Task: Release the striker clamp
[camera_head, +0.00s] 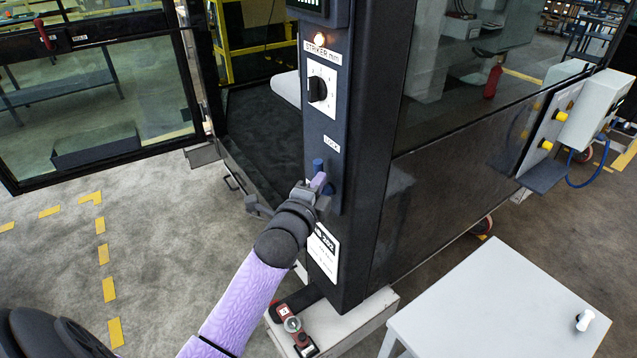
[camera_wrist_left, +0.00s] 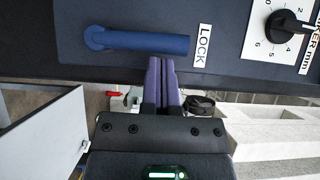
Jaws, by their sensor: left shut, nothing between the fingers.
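A blue lever (camera_wrist_left: 140,42) is mounted on the dark post; its free end points at the LOCK label (camera_wrist_left: 203,46). In the head view the lever (camera_head: 318,164) points up, and its lower part is hidden behind my gripper. My left gripper (camera_head: 319,183) is at the post, beside the lever. Its purple fingers (camera_wrist_left: 162,62) are shut together with nothing between them, tips close to the side of the lever near its free end. I cannot tell whether they touch it. My right gripper is in neither view.
A red and black device (camera_head: 293,325) rests on the post's pale base. A white table (camera_head: 500,300) stands at the lower right. A glazed door (camera_head: 95,100) stands open at left.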

